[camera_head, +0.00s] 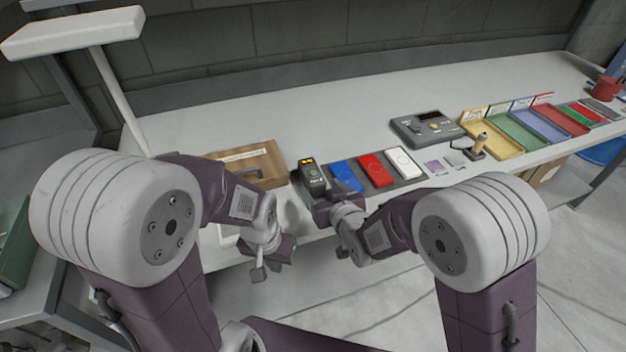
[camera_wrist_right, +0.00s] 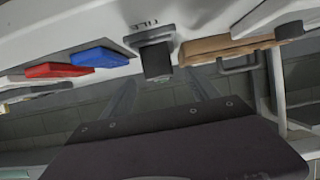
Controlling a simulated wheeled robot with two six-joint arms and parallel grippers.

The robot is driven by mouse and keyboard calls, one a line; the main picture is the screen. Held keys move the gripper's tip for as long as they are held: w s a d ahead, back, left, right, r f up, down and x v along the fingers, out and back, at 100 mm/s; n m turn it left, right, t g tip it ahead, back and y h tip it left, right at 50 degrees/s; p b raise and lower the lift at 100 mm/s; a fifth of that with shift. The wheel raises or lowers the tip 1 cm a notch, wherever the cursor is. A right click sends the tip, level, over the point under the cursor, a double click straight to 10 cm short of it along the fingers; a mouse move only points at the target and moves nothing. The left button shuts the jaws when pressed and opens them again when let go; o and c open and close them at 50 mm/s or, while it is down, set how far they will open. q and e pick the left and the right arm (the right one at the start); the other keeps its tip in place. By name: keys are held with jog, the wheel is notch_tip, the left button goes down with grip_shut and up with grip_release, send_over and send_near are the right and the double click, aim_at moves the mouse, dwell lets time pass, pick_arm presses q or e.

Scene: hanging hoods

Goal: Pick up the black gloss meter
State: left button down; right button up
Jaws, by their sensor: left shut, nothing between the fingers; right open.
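The black gloss meter (camera_head: 312,174) stands at the left end of a dark strip on the table, with a small lit orange display and a green mark on it. In the right wrist view it appears as a dark block (camera_wrist_right: 156,62). My right gripper (camera_head: 322,204) is at the table's front edge, just in front of the meter. Its two open fingers point towards the meter in the right wrist view (camera_wrist_right: 161,86), with the meter ahead of and between their line. My left gripper (camera_head: 270,264) is shut and empty, low in front of the table edge. The right fingertips are partly hidden in the head view.
Blue (camera_head: 346,175), red (camera_head: 373,169) and white (camera_head: 403,162) tiles lie right of the meter. A grey control box (camera_head: 427,128) and coloured trays (camera_head: 492,137) stand further right. The table behind the meter is clear.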

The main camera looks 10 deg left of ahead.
aim_at(319, 186)
jog(key=shift+w+a+f, duration=0.1)
jog(key=shift+w+f, duration=0.2)
jog(key=shift+w, duration=0.3)
jog(key=x, duration=0.2)
jog(key=shift+w+a, duration=0.2)
jog(key=shift+a, duration=0.15)
jog(key=x, duration=0.5)
jog(key=shift+w+a+f, duration=0.1)
jog(key=shift+f, duration=0.2)
jog(key=shift+r, duration=0.1)
grip_shut()
